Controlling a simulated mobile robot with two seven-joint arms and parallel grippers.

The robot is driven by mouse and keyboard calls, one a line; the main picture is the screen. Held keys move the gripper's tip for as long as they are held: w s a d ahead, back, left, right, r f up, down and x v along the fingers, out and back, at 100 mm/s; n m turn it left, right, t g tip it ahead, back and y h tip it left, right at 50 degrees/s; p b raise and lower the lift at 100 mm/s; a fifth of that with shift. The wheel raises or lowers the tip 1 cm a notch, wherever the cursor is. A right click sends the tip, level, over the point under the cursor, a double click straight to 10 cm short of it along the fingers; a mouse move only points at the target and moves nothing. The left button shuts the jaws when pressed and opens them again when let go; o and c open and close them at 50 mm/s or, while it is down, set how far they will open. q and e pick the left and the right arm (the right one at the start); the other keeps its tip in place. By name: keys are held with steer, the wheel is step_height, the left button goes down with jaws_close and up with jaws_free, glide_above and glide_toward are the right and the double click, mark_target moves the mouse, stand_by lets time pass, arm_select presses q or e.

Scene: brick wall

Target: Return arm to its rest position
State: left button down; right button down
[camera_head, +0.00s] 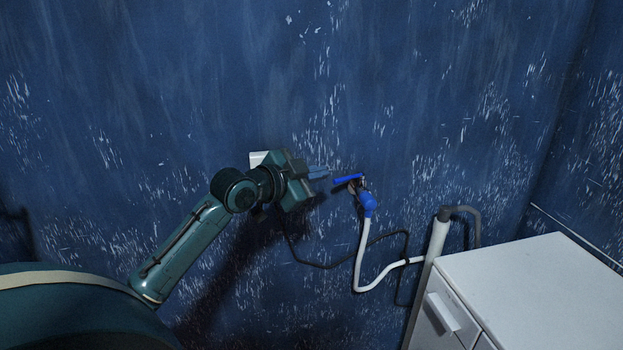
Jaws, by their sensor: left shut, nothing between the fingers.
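My left arm reaches in from the lower left. Its gripper (326,172) is shut and empty in front of the blue wall. The fingertips point right, just left of a blue valve handle (347,179), with a small gap showing between them in the picture. The handle sits by a blue fitting (368,203) with a white hose below it. My right gripper is not in view.
A white hose (361,262) and a dark cable hang along the worn blue wall (200,80). A white cabinet (540,290) with a drawer handle stands at the lower right, beside an upright white pipe (438,240). A white box shows partly behind my gripper.

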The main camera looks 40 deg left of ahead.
arm_select(q)
steer(key=shift+v, duration=0.85)
steer(key=s+d+f+n+g, duration=0.1)
steer(key=s+d+f, duration=0.15)
steer(key=f, duration=0.45)
steer(key=s+d+f+n+g, duration=0.1)
steer(key=s+d+f, duration=0.15)
steer(key=f, duration=0.45)
steer(key=s+d+f+n+g, duration=0.1)
steer(key=d+f, duration=0.3)
steer(key=f, duration=0.4)
steer(key=s+d+f+n+g, duration=0.2)
steer(key=s+d+f+n, duration=0.1)
steer(key=s+d+f, duration=0.9)
steer(key=s+d, duration=0.3)
steer(key=s, duration=0.2)
steer(key=shift+f+h, duration=0.3)
steer(key=shift+h, duration=0.1)
